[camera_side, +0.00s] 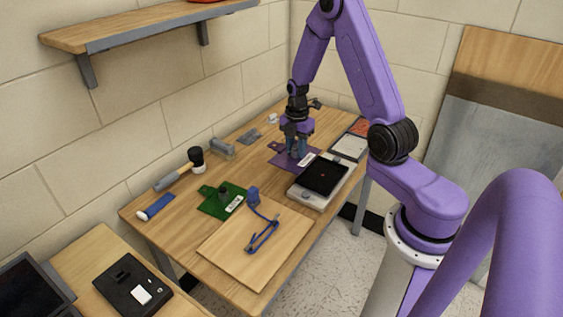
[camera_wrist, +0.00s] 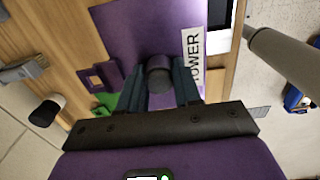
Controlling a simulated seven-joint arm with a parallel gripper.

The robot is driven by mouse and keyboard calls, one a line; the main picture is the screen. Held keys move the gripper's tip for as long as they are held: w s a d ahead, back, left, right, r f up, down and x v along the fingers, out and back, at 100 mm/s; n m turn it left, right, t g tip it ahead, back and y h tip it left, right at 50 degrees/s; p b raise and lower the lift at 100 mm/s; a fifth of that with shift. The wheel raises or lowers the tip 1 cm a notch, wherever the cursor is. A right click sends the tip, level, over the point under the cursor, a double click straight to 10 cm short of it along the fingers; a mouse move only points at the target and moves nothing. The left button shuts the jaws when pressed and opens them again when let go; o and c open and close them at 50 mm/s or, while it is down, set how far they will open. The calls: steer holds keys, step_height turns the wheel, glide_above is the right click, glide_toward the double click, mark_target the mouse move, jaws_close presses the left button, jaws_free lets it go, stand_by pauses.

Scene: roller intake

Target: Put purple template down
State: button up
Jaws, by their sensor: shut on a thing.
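The purple template (camera_side: 280,158) is a flat plate with a white label, near the back of the wooden table in the side view. In the wrist view the purple template (camera_wrist: 130,27) fills the upper middle, its label partly readable as "OWER". My gripper (camera_side: 296,152) points down over it. In the wrist view my gripper (camera_wrist: 160,90) has its fingers on either side of the template's dark round knob (camera_wrist: 158,72), shut on it. The plate looks flat and at or close to table height; I cannot tell whether it touches the table.
A green template (camera_side: 222,201) lies nearer the front. A scale-like device with a black top (camera_side: 322,177) stands close on the right. A mallet (camera_side: 180,170) and grey tools (camera_side: 222,147) line the wall side. A wooden board (camera_side: 285,235) carries a blue clamp-like item (camera_side: 262,228).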

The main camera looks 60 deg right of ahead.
steer(key=shift+w+a, duration=0.1)
steer(key=shift+w, duration=0.35)
steer(key=w+d+f, duration=0.3)
steer(key=w+f, duration=0.1)
steer(key=w, duration=0.4)
glide_above(272, 166)
step_height(272, 166, down, 5)
steer(key=shift+s+a+f, duration=0.1)
steer(key=shift+s, duration=0.05)
steer(key=shift+w+f, duration=0.2)
steer(key=shift+f, duration=1.55)
steer(key=o, duration=1.1)
steer(key=shift+f, duration=0.15)
